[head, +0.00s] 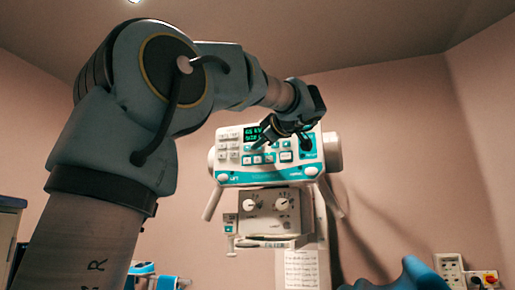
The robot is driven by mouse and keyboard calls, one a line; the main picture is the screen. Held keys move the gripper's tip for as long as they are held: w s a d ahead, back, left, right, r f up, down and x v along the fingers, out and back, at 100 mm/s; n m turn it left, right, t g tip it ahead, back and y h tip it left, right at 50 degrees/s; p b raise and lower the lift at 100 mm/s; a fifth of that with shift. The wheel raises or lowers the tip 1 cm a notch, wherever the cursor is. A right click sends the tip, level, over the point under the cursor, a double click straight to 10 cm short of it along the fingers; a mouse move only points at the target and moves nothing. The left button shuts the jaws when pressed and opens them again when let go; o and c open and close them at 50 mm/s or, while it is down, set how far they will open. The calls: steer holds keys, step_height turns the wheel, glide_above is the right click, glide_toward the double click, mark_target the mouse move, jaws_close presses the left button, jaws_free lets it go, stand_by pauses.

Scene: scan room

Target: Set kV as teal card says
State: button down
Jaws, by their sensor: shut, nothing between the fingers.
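The white and teal control panel (228,165) of the scanner head faces me in the middle of the head view. It has a dark display (251,133) with green characters too small to read, grey buttons at left and teal-backed buttons (258,159) below the display. My gripper (266,148) is shut and empty, in front of the panel's middle, its tips close to the buttons under the display. I cannot tell whether they touch. My gripper and wrist hide part of the panel's upper right. No teal card can be made out for certain.
Below the panel is a grey box with two white knobs (250,205). A white sheet with writing (301,270), too small to read, hangs lower down. A handle (212,203) sticks out at the left. A wall box with a red button (490,278) is at lower right.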

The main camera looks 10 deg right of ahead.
mark_target(254, 141)
steer(key=shift+f, duration=0.1)
stand_by(0.5)
steer(key=shift+s+a+f+b, duration=0.15)
steer(key=shift+s+b, duration=0.2)
steer(key=shift+b, duration=0.4)
steer(key=shift+s+a+r+b, duration=0.2)
steer(key=shift+s+b, duration=0.1)
steer(key=s+a+b, duration=0.1)
steer(key=s+b, duration=0.1)
steer(key=s+a+b, duration=0.1)
steer(key=s+b, duration=0.1)
steer(key=shift+s+a, duration=0.2)
stand_by(0.5)
